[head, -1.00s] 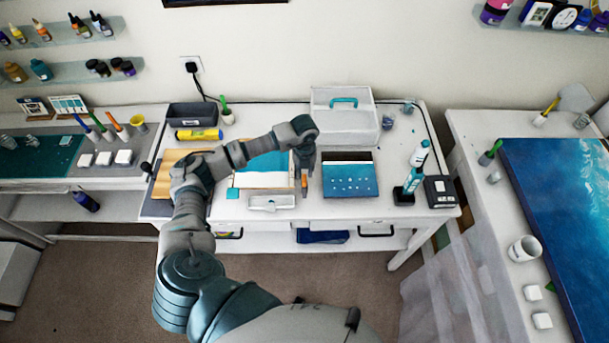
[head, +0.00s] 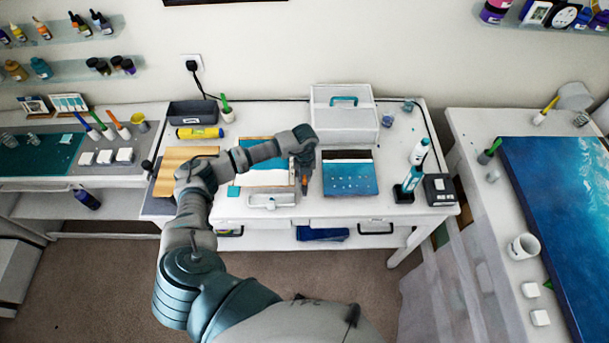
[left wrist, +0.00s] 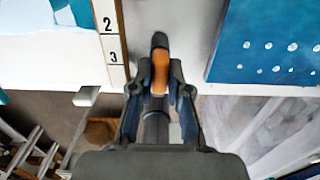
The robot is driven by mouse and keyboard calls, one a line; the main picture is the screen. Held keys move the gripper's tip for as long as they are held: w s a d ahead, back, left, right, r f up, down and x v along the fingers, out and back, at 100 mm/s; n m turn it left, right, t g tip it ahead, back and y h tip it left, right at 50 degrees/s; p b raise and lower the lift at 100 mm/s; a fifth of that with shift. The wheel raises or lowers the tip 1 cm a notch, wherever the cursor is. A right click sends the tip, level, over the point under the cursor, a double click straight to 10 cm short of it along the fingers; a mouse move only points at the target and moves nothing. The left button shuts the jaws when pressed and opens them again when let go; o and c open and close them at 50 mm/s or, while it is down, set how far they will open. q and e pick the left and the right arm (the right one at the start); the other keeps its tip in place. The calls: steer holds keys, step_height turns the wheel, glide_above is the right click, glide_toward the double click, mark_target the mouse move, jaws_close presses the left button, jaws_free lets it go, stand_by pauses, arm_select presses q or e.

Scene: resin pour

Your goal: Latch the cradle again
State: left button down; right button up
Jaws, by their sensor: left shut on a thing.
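My left gripper (head: 304,184) is over the table between two boards. In the left wrist view its fingers (left wrist: 160,85) are closed around a dark tool with an orange band (left wrist: 160,68). The tool's tip points away from the wrist, and its lower part is hidden between the fingers. I cannot tell whether this stand is the cradle, and no latch can be made out. My right gripper is not in view.
A blue seascape panel (head: 350,178) lies right of the gripper, and a teal and white board (head: 262,177) left. A white tray-like piece (head: 270,201) lies at the front. A white case (head: 345,112) stands behind. A black box (head: 440,190) is at the right edge.

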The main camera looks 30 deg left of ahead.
arm_select(q)
steer(key=m+b, duration=0.2)
steer(key=m, duration=0.1)
steer(key=shift+f+b, duration=0.15)
steer(key=shift+b, duration=0.15)
steer(key=m+b, duration=0.2)
steer(key=shift+m, duration=0.3)
steer(key=m+b, duration=0.4)
steer(key=m, duration=0.1)
steer(key=shift+m, duration=0.3)
steer(key=m+b, duration=0.2)
steer(key=m, duration=0.2)
steer(key=shift+b, duration=0.4)
steer(key=shift+w+r+m+b, duration=0.1)
steer(key=shift+r+m+b, duration=0.1)
steer(key=shift+m+b, duration=0.85)
steer(key=shift+m+p, duration=0.3)
steer(key=shift+m, duration=0.05)
steer(key=c, duration=1.4)
jaws_free()
steer(key=shift+a, duration=0.1)
